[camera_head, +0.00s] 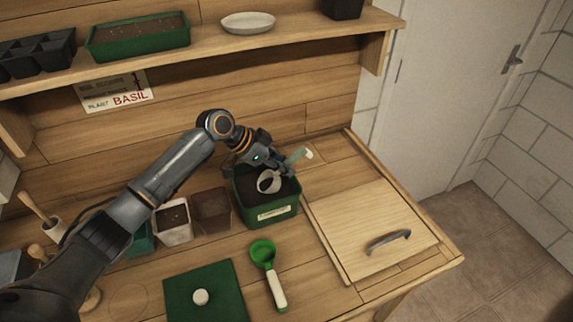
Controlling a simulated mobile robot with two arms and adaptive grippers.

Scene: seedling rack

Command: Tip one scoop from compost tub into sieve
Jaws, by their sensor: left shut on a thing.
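The compost tub (287,209) is a green tub with a label on its front and dark compost inside, at the back middle of the bench. My left gripper (284,171) is over the tub, shut on a scoop (269,182) with a pale metal-looking bowl and a pale green, white-ended handle. The bowl is tilted, over or in the compost; I cannot tell if it touches or what it holds. A green round-headed tool (262,252) with a white-ended handle lies in front of the tub. My right gripper is not in view.
White (174,234) and brown (211,219) pots stand left of the tub. A wooden panel (355,235) with a dark handle lies at right. A shelf (290,36) overhangs the back.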

